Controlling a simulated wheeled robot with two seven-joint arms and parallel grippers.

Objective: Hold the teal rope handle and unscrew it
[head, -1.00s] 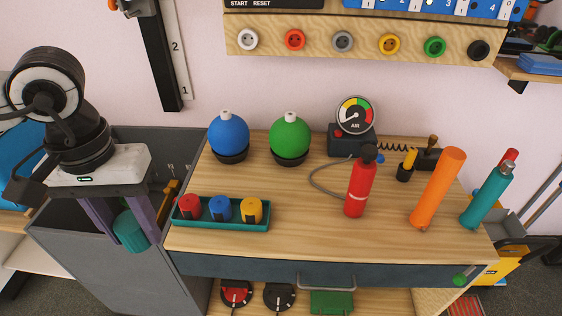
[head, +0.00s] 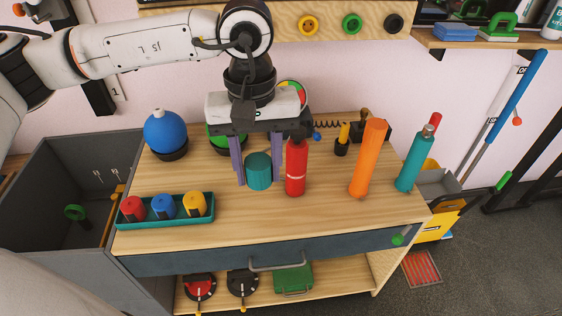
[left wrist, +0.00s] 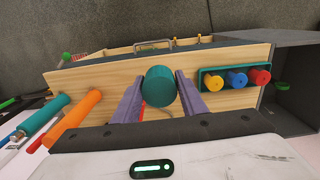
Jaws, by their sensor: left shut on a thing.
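My left gripper (head: 258,181) has its two purple fingers on either side of a short teal cylinder (head: 258,170) and is shut on it. In the head view they are over the middle of the wooden bench, left of the red bottle. The left wrist view also shows the teal cylinder (left wrist: 159,86) between the fingers. A taller teal cylinder (head: 415,162) with a silver neck stands at the bench's right end, beside an orange cylinder (head: 367,160). I cannot tell from its looks which teal piece is a rope handle. My right gripper is not in view.
The red bottle (head: 296,168) stands close to the right finger. A blue ball (head: 165,132) and a partly hidden green ball (head: 213,134) are behind. A teal tray (head: 207,217) holds red, blue and yellow pieces. The bench front (head: 300,223) is clear.

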